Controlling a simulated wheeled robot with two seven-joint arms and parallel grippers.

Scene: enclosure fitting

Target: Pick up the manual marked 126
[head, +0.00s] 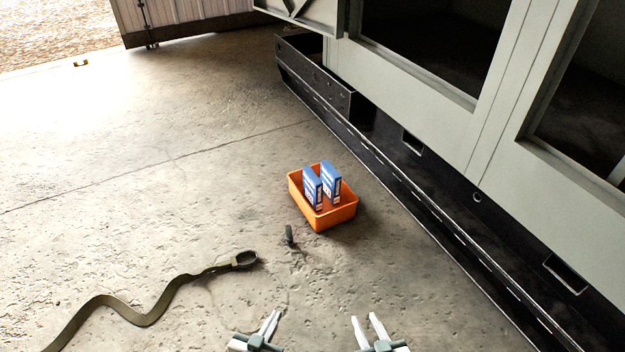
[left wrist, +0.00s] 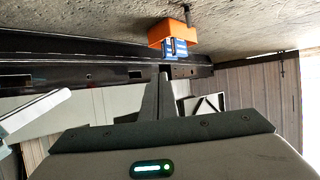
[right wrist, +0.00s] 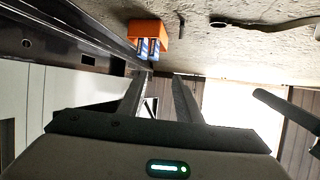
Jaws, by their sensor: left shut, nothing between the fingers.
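Two blue-and-white manuals stand upright side by side in an orange bin on the floor, the left manual (head: 313,188) and the right manual (head: 331,181). Their markings are too small to read, so I cannot tell which is 126. The orange bin (head: 338,217) also shows in the left wrist view (left wrist: 168,29) and in the right wrist view (right wrist: 148,28). My left gripper (head: 275,318) is shut and empty, short of the bin at the bottom of the head view. My right gripper (head: 367,320) is open and empty, to its right, also apart from the bin.
A large grey cabinet (head: 500,185) on a dark base rail (head: 420,195) stands along the right, close to the bin. An olive strap (head: 140,318) lies on the floor at lower left. A small dark object (head: 289,235) lies before the bin. Floor left of the bin is clear.

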